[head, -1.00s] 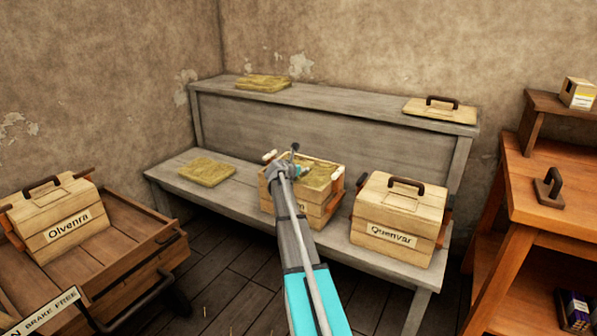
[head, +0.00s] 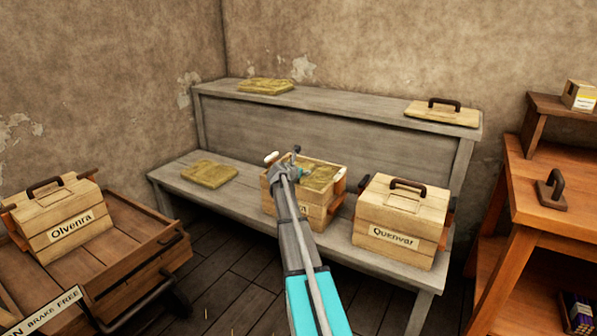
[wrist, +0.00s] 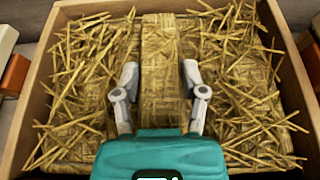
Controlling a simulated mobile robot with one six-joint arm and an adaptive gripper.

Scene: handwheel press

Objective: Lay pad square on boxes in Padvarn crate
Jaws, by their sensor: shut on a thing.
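An open wooden crate (head: 319,211) stands mid-bench, its label mostly hidden behind my arm, so I cannot read its name. In the wrist view a straw pad (wrist: 159,42) with a raised middle strip lies within the crate walls (wrist: 33,88). It looks roughly square to them, and straw ends stick out towards the sides. My gripper (wrist: 160,78) is shut on the pad, with one finger on each side of the strip. The boxes under the pad are hidden. In the head view my gripper (head: 289,166) is over the crate's left part.
The lidded Quenvar crate (head: 400,222) stands close at the right. The Olvenra crate (head: 62,220) sits on a cart.

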